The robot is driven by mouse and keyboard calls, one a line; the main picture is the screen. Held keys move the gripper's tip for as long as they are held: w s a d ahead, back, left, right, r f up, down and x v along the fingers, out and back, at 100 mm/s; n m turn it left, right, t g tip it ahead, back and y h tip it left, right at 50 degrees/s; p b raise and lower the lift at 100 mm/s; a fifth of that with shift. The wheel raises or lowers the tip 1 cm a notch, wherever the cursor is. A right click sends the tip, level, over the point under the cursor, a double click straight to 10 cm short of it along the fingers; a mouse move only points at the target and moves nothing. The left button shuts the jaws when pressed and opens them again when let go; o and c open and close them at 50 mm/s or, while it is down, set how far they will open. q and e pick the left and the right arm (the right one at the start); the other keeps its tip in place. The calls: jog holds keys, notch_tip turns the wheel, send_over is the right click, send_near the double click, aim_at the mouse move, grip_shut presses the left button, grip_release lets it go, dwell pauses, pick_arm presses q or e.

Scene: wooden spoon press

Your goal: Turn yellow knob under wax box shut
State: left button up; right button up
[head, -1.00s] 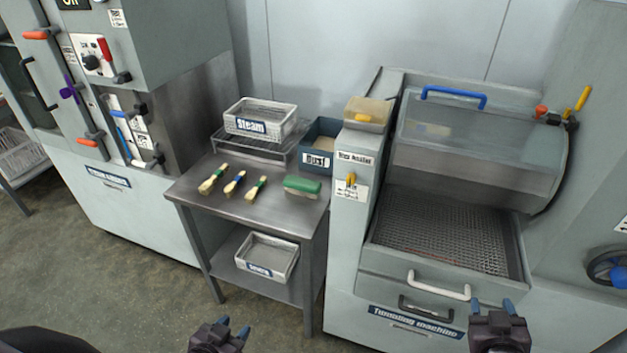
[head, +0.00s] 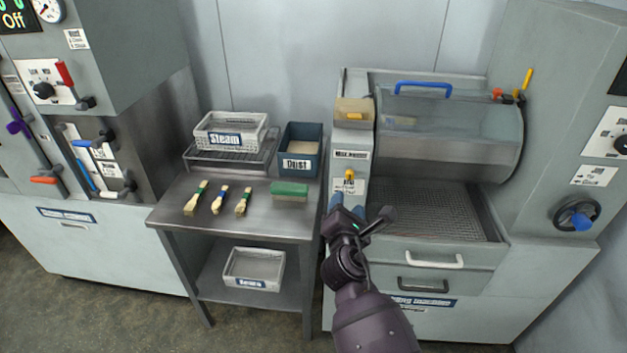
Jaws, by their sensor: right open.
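The yellow knob (head: 350,174) sits on the front of the tumbling machine's narrow left column, below the wax box (head: 354,112) and its label. The wax box is a small tan container with a yellowish block visible in it. My right gripper (head: 360,208) is open and empty, just below the knob and apart from it in the picture. One blue-tipped finger overlaps the lower part of the label plate. I cannot tell the depth gap to the knob. My left gripper is out of view.
The tumbling machine's clear drum cover (head: 450,130) with a blue handle and its mesh tray (head: 430,210) lie right of the knob. A steel table (head: 215,218) on the left holds brushes, a green-topped block (head: 289,191), the Steam basket (head: 230,132) and the Dust bin (head: 301,148).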

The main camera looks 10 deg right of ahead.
aim_at(349, 178)
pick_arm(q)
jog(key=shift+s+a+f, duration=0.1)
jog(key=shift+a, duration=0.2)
pick_arm(e)
jog(key=w+d+n, duration=0.1)
jog(key=w, duration=0.2)
jog(key=w+d+n, duration=0.1)
jog(key=w+n, duration=0.1)
jog(key=w, duration=0.2)
jog(key=w+d+n, duration=0.1)
jog(key=w+n, duration=0.1)
jog(key=w, duration=0.1)
jog(key=shift+w+d+h, duration=0.1)
jog(key=shift+w+h, duration=0.05)
jog(key=shift+h, duration=0.15)
jog(key=shift+c, duration=0.5)
jog(key=c, duration=0.8)
jog(key=shift+c, duration=0.2)
